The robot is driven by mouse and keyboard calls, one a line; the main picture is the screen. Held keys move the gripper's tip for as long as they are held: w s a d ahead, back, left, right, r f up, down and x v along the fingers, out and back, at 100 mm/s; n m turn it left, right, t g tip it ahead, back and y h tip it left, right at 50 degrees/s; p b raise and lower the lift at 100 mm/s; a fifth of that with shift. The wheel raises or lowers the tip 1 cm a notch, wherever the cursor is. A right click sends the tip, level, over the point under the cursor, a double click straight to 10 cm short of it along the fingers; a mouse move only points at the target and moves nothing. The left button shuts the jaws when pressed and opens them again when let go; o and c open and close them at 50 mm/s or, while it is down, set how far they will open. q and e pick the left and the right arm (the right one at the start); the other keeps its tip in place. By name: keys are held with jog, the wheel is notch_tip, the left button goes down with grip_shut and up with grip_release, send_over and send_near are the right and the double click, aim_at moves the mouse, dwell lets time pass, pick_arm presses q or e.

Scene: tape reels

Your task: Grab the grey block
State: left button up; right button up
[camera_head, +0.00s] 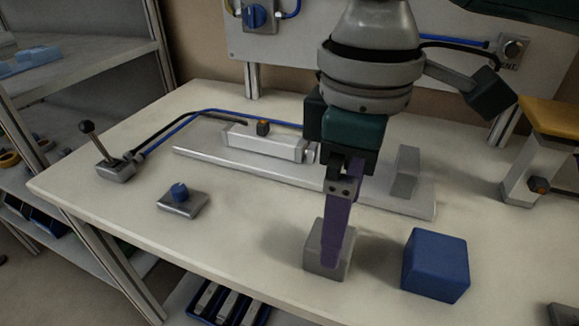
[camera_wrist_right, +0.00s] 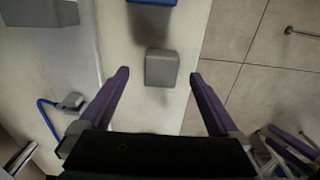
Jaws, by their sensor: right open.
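The grey block (camera_head: 313,254) stands on the white table near its front edge, partly covered by my right gripper in the head view. My right gripper (camera_head: 332,262) points down over it with purple fingers; they look edge-on there and overlap as one. In the right wrist view the gripper (camera_wrist_right: 159,76) is open, and the grey block (camera_wrist_right: 163,66) shows between and slightly beyond the fingertips, with a gap on each side. I cannot tell how far the tips are above or around the block. My left gripper is not in view.
A blue block (camera_head: 436,265) stands close to the right of the grey block. Behind is a metal plate (camera_head: 215,158) with a cylinder (camera_head: 262,142) and an upright grey piece (camera_head: 405,172).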

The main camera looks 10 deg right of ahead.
jog(key=f, duration=0.5)
jog(key=shift+w+a+f+b, duration=0.1)
jog(key=shift+a+f+b, duration=0.25)
jog(key=c, duration=1.5)
grip_shut()
jog(key=shift+r, duration=0.15)
